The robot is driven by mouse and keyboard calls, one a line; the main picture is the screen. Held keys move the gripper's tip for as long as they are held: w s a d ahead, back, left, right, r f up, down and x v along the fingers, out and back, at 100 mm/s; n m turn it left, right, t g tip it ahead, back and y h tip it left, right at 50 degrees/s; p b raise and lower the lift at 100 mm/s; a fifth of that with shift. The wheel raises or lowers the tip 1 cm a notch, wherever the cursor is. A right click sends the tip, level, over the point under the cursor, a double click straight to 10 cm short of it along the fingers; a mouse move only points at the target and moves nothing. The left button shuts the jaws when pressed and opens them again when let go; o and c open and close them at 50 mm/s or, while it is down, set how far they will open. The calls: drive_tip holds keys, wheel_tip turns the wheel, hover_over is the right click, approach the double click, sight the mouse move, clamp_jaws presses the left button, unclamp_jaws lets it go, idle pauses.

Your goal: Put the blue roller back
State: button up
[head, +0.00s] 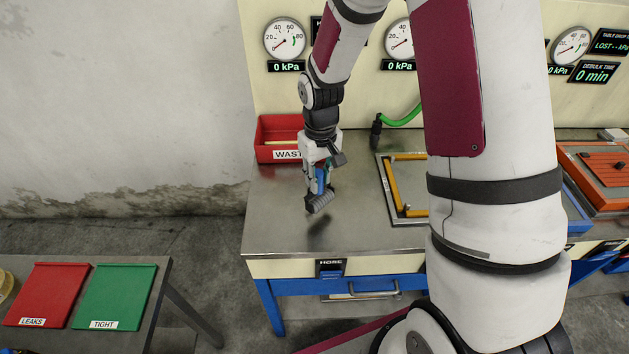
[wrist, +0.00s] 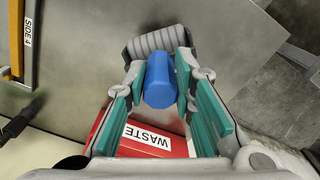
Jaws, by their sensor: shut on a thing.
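The blue roller has a blue handle (wrist: 160,82) and a grey ribbed roller head, which shows in the wrist view (wrist: 157,42) and in the head view (head: 320,202). My gripper (head: 319,182) is shut on the blue handle, with one finger on each side in the wrist view (wrist: 160,85). The roller hangs below my gripper, above the left part of the metal table (head: 285,220). A dark shadow lies on the tabletop under it, so it appears clear of the surface.
A red WASTE bin (head: 270,135) stands behind my gripper at the table's back left. A yellow-edged frame (head: 392,190) lies to the right, with a green hose (head: 402,118) behind it. A side table at lower left holds a red LEAKS board (head: 45,293) and a green TIGHT board (head: 115,295).

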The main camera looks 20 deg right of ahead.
drive_tip(key=shift+w+a+f+p, duration=0.15)
drive_tip(key=shift+w+f, duration=0.2)
drive_tip(key=shift+f, duration=0.25)
drive_tip(key=shift+w+d+f+p, duration=0.15)
drive_tip(key=shift+w+f, duration=0.25)
drive_tip(key=shift+f, duration=0.25)
drive_tip(key=shift+w+a+f+p, duration=0.15)
drive_tip(key=shift+w+f, duration=0.2)
drive_tip(key=shift+f, duration=0.25)
drive_tip(key=shift+f, duration=0.1)
drive_tip(key=o, duration=1)
drive_tip(key=shift+o, duration=0.2)
